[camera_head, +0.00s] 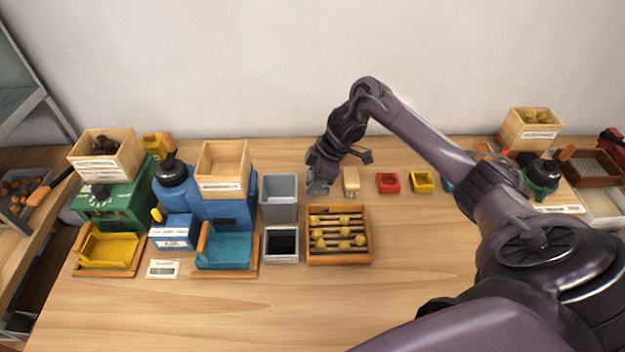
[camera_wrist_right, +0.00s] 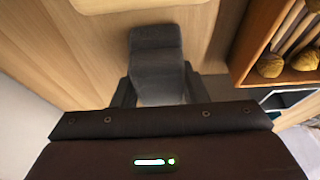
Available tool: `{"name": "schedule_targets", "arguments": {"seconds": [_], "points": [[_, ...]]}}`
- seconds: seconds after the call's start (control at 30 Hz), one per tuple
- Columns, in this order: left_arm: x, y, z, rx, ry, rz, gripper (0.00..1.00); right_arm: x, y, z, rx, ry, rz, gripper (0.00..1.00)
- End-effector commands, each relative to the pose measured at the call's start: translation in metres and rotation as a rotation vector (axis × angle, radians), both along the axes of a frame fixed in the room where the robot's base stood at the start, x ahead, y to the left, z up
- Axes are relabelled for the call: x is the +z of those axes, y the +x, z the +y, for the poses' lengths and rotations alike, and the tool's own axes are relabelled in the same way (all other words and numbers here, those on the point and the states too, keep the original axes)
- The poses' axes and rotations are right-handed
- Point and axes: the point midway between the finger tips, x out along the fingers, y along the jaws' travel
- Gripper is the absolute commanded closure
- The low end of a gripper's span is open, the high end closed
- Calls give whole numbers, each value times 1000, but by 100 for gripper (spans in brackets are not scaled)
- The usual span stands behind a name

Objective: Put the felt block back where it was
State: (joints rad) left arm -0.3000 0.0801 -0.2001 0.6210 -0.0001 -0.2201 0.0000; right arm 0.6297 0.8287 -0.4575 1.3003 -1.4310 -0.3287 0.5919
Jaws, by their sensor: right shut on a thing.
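The dark grey felt block (camera_wrist_right: 157,50) is between the two fingers of my right gripper (camera_wrist_right: 158,92) in the right wrist view. The gripper is shut on it, with the block's far end reaching out past the fingers. In the head view my right gripper (camera_head: 319,180) is low at the back of the table, between the tall grey bin and a small beige block; the felt block is hard to tell apart from the fingers there. I cannot tell whether the block touches the table. My left gripper is not in view.
The tall grey bin (camera_head: 280,212) stands close left, the beige block (camera_head: 351,181) close right. A red dish (camera_head: 388,183) and yellow dish (camera_head: 422,182) lie further right. The front table is clear.

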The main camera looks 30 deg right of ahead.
Motion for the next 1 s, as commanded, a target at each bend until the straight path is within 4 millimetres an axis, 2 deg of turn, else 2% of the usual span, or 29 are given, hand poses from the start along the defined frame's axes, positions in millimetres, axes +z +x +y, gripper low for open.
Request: {"name": "schedule_targets", "arguments": {"seconds": [0.13,0.17,0.3,0.67,0.77,1.0], "points": [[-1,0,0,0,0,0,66,-4,0,0,0,0,1,94],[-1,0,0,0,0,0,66,-3,0,0,0,0,1,58],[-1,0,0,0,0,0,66,-3,0,0,0,0,1,40],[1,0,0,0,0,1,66,2,0,0,0,0,-1,39],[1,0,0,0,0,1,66,13,-2,-6,1,-4,-2,39],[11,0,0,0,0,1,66,63,-12,-23,0,-7,-3,39]]}}
